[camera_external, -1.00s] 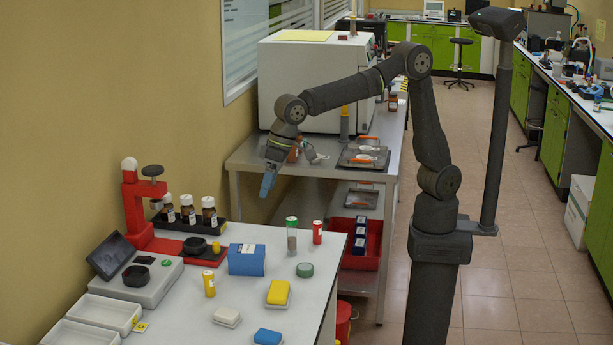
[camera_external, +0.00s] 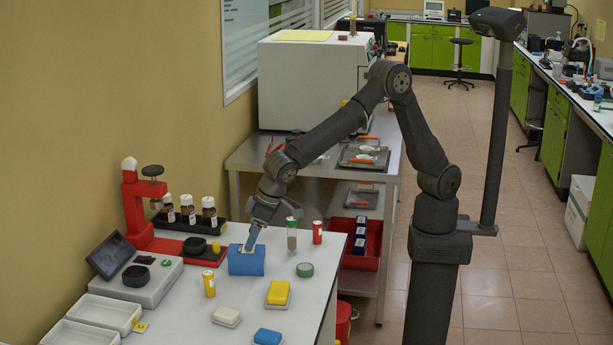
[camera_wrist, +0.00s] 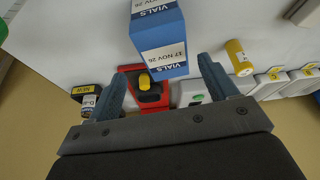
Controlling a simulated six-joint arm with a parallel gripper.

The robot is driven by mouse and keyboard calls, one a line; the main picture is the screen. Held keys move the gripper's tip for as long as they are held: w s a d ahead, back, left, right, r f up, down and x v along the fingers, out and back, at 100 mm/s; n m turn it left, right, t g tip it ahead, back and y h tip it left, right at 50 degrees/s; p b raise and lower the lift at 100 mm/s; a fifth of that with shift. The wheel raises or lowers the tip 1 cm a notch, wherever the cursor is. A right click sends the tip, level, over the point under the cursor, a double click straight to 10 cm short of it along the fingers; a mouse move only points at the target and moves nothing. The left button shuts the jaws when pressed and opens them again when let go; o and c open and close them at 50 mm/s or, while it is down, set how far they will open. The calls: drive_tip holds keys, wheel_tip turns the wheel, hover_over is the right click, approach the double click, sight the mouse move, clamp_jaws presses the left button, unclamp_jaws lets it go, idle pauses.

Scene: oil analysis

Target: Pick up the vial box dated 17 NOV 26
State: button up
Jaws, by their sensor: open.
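The blue vial box (camera_external: 246,262) stands on the white table. In the wrist view the box (camera_wrist: 158,40) carries white labels reading "VIALS" and "17 NOV 26". My gripper (camera_external: 250,240) is at the top of the box in the external view, its fingers pointing down. Whether a fingertip touches the box cannot be told.
A green-capped tube (camera_external: 292,234) stands close right of the box. A yellow vial (camera_external: 209,283), a red press (camera_external: 140,205) and a rack of brown bottles (camera_external: 188,212) are nearby. Yellow (camera_external: 278,291) and blue (camera_external: 267,337) blocks lie in front.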

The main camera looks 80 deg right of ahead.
sight(247, 260)
drive_tip(key=shift+a+x, duration=0.2)
drive_tip(key=shift+x, duration=1.15)
drive_tip(key=shift+a+x, duration=0.15)
drive_tip(key=shift+x, duration=1.15)
drive_tip(key=shift+f, duration=0.25)
drive_tip(key=c, duration=1.2)
drive_tip(key=shift+c, duration=0.2)
drive_tip(key=shift+r, duration=0.1)
